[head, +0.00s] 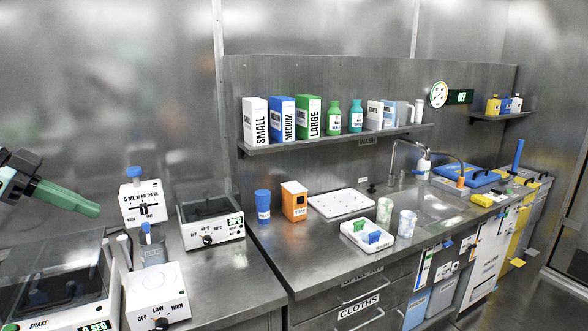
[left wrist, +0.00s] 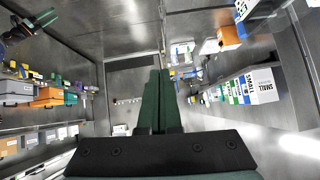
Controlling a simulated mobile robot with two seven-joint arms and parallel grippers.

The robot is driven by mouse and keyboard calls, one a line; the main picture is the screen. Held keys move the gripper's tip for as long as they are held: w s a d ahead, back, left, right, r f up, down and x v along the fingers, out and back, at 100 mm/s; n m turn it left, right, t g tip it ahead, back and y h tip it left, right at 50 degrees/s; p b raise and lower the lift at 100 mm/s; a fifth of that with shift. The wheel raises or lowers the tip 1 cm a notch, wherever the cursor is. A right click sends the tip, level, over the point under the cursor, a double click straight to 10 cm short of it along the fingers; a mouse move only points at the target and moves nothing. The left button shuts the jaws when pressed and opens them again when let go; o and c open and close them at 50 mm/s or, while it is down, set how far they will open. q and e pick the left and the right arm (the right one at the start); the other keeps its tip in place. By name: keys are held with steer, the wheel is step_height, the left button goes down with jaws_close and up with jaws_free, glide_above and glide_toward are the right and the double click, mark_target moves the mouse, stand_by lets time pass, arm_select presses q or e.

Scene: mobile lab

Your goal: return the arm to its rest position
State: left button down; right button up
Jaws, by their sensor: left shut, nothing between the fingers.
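My left gripper (head: 92,208) comes in from the left edge of the head view, above the shaker at the lower left. Its green fingers are shut together with nothing between them. In the left wrist view the fingers (left wrist: 157,100) lie side by side, pointing away over the room, and touch no object. A small dark shape with green parts shows at the top left of the left wrist view. The head view does not show the right arm.
The shelf (head: 340,137) holds several boxes and bottles. The air around the gripper is clear.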

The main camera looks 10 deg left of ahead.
arm_select(q)
steer(key=w+d+f+n+g+y, duration=0.1)
steer(key=w+d+f, duration=0.25)
steer(key=f, duration=0.45)
steer(key=w+d+f+y, duration=0.1)
steer(key=w+d+f, duration=0.1)
steer(key=w+f, duration=0.45)
steer(key=s+d+f, duration=0.1)
steer(key=d+f, duration=0.2)
steer(key=f, duration=0.4)
steer(key=s+d+f+n+p, duration=0.1)
steer(key=d+f, duration=0.3)
steer(key=f, duration=0.2)
steer(key=s+d+f, duration=0.1)
steer(key=d+f, duration=0.2)
steer(key=f, duration=0.4)
steer(key=s+d+f+n+t+p, duration=0.1)
steer(key=s+d+f+n+t, duration=0.15)
steer(key=s+d+f, duration=0.8)
steer(key=s+d+f+n+y, duration=0.1)
steer(key=s+f+n+y, duration=0.1)
steer(key=s, duration=0.9)
step_height(320, 180, down, 2)
steer(key=shift+d+f+n+t+y+p, duration=0.1)
steer(key=shift+d+n+t+y+p, duration=0.25)
steer(key=shift+n, duration=0.5)
steer(key=shift+a, duration=0.2)
